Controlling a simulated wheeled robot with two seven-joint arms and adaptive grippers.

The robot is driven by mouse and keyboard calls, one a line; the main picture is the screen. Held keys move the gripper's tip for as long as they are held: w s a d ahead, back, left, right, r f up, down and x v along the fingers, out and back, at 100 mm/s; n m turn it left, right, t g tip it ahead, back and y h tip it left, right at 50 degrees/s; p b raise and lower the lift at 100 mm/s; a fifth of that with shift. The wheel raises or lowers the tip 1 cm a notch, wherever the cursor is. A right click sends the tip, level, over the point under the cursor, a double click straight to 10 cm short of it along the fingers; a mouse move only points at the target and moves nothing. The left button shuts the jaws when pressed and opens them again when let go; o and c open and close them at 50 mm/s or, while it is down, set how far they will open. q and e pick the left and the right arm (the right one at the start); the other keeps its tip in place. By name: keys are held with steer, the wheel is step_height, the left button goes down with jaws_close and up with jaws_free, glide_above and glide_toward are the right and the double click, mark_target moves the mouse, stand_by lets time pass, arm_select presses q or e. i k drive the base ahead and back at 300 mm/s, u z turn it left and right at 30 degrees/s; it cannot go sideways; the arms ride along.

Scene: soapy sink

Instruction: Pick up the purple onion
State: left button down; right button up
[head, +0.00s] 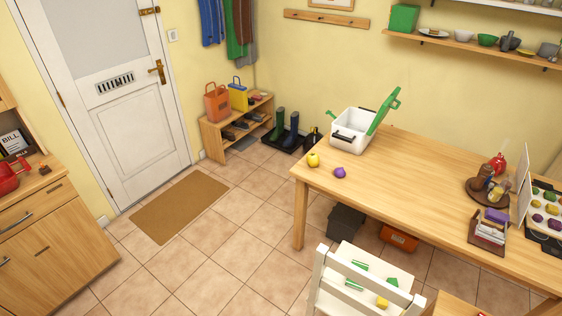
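The purple onion (339,172) is a small round purple thing. It lies on the wooden table (400,190) near the table's left front edge. A yellow fruit or vegetable (313,159) sits just to its left, a little apart from it. Neither of my grippers shows in the head view.
A white cool box (350,146) with its green lid raised stands behind the onion. A round tray with bottles (489,190) and a napkin holder (488,231) are at the table's right. A white chair (328,285) stands in front.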

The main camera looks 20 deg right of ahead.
mark_target(338, 172)
steer(key=u, duration=0.45)
steer(key=i, duration=1.75)
steer(key=z, duration=0.35)
